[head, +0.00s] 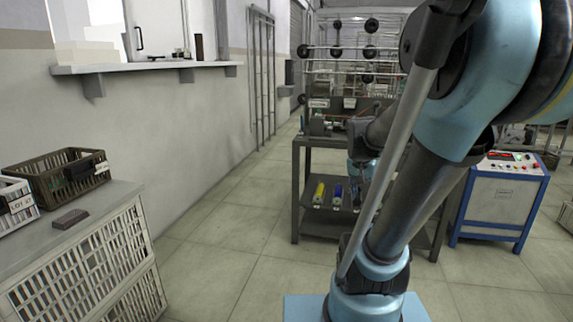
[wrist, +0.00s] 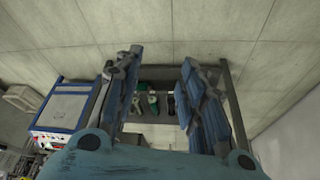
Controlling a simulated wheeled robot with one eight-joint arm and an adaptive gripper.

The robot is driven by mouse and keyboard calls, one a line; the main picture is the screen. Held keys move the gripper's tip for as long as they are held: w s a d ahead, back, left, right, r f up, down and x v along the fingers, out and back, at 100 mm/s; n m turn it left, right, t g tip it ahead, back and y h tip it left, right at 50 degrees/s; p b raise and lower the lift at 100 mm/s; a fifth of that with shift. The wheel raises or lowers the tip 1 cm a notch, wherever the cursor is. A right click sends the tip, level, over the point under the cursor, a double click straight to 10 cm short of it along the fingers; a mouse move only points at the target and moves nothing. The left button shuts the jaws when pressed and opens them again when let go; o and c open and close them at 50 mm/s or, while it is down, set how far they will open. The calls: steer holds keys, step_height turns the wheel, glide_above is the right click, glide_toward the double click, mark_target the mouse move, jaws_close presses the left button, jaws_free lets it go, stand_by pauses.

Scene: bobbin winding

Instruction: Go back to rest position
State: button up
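My gripper (wrist: 160,72) shows in the wrist view with its two blue-padded fingers spread wide apart. Nothing is held between them. In the head view my own arm fills the right half. The end of the arm is in front of the bench (head: 320,141) and largely hidden behind my nearer links, so the fingers are not clear there. A yellow spool (head: 319,194) and a blue spool (head: 337,195) are on the bench's lower shelf.
A blue-framed control cabinet (head: 502,195) stands right of the bench. A wire rack with dark spools (head: 336,51) is behind it. At left, a brown crate (head: 62,180) and a dark block (head: 70,219) sit on a grey counter (head: 40,240). The floor between is clear.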

steer(key=s+a+f+n+y, duration=0.1)
steer(key=s+a+f+n, duration=0.2)
steer(key=s, duration=0.4)
steer(key=s+a+f+n+g+y, duration=0.1)
steer(key=s+a+f+n, duration=0.2)
steer(key=s, duration=0.4)
steer(key=shift+s+a+f, duration=0.25)
steer(key=shift+s+f, duration=0.05)
steer(key=shift+s, duration=0.1)
